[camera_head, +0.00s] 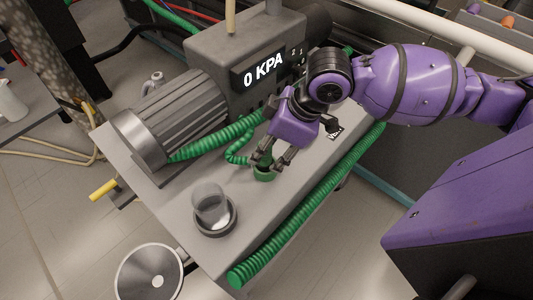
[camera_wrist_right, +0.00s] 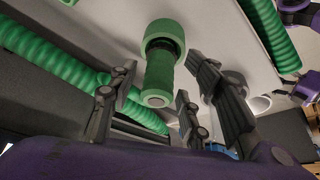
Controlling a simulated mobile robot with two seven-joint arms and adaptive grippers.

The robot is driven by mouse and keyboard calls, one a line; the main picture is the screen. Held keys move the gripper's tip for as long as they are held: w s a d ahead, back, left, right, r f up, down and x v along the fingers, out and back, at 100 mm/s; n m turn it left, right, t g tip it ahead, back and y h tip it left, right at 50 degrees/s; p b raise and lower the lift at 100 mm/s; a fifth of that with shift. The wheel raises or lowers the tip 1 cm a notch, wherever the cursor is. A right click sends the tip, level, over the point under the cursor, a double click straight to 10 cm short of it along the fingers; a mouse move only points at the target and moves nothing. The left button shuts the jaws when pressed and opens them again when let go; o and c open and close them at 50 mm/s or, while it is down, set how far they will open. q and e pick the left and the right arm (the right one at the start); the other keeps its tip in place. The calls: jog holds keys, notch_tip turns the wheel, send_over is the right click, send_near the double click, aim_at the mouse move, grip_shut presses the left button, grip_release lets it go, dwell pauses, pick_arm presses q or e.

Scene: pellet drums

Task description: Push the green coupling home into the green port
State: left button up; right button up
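A green fitting (camera_head: 264,174) stands on the grey bench below my right gripper in the head view. In the right wrist view, a narrow green cylinder (camera_wrist_right: 158,82), seemingly the coupling, points toward the camera. Its far end meets a wider green collar (camera_wrist_right: 166,32), seemingly the port, with a dark band between them. How deep it sits I cannot tell. My right gripper (camera_head: 267,159) is open, its fingers (camera_wrist_right: 163,100) on either side of the cylinder with gaps visible. I do not clearly see my left gripper.
A thick green hose (camera_head: 310,205) lies along the bench's right edge. A thinner green hose (camera_head: 238,148) curves beside the gripper.

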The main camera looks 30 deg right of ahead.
jog(key=p+v, duration=0.1)
jog(key=v, duration=0.8)
jog(key=shift+r, duration=0.35)
jog(key=shift+s+d, duration=0.1)
